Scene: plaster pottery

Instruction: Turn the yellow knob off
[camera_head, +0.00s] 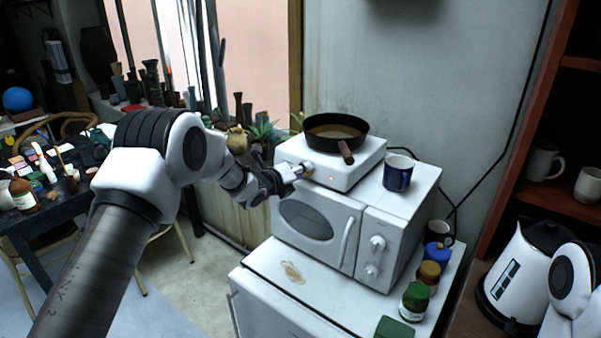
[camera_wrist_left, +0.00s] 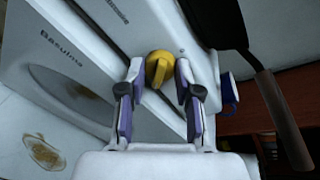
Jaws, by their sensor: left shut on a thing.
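The yellow knob (camera_wrist_left: 158,66) is on the front face of a white hot plate (camera_head: 352,176). In the wrist view it sits between the fingertips of my left gripper (camera_wrist_left: 160,76), one finger on each side. In the head view my left gripper (camera_head: 292,177) reaches the hot plate's front left, and its fingers mostly cover the knob. The gripper is shut on the knob. A small red light (camera_head: 331,178) shows on the hot plate's front. My right gripper is not in view.
A dark pan (camera_head: 336,121) stands on the hot plate, its handle (camera_head: 346,152) pointing forward. The hot plate rests on a white microwave (camera_head: 403,235), with a blue mug (camera_head: 398,173) to the right. Several jars (camera_head: 414,300) stand beside the microwave. A kettle (camera_head: 519,268) is at right.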

